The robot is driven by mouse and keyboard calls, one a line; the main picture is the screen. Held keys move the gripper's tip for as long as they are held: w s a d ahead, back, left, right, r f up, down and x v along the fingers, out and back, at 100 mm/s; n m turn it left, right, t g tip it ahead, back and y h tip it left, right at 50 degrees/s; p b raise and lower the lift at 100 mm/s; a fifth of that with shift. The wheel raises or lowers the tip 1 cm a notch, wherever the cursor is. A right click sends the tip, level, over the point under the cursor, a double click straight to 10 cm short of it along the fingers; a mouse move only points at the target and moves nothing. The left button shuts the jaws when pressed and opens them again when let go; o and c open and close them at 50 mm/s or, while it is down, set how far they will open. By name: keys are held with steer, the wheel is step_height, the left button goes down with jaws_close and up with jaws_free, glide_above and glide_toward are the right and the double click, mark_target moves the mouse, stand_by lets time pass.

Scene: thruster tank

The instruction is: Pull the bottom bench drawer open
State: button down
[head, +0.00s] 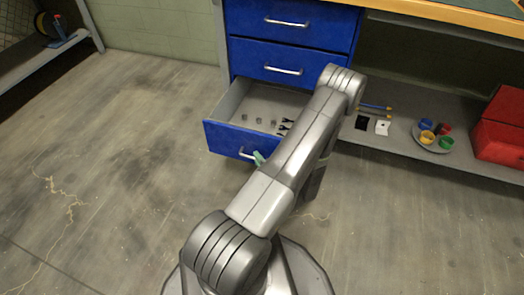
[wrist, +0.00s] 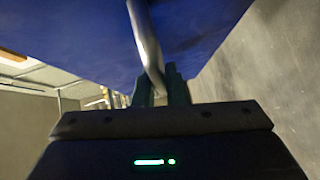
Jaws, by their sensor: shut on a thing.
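The bottom bench drawer (head: 224,139) is blue with a grey inside and stands well out from the bench in the head view. Several small grey parts and some black pieces lie in it. Its silver bar handle (head: 243,153) shows at the front, partly behind my arm. My gripper (head: 259,158) is at this handle, mostly hidden by my arm. In the wrist view my gripper's fingers (wrist: 162,88) are shut on the handle (wrist: 148,45), close to the blue drawer front (wrist: 85,40).
Two shut blue drawers (head: 290,63) are above. A low grey shelf (head: 400,150) at right bears a plate with coloured cups (head: 427,137), a red toolbox (head: 500,130) and small tools. The floor (head: 100,160) at left is clear.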

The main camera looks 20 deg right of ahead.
steer(key=shift+s+a, duration=0.4)
steer(key=shift+s, duration=0.2)
steer(key=shift+s+a, duration=0.4)
steer(key=shift+s, duration=0.2)
steer(key=c, duration=1.5)
jaws_free()
steer(key=p+v, duration=0.3)
steer(key=v, duration=1)
steer(key=shift+s, duration=0.4)
steer(key=b+x, duration=0.3)
steer(key=x, duration=1.1)
steer(key=shift+d, duration=0.1)
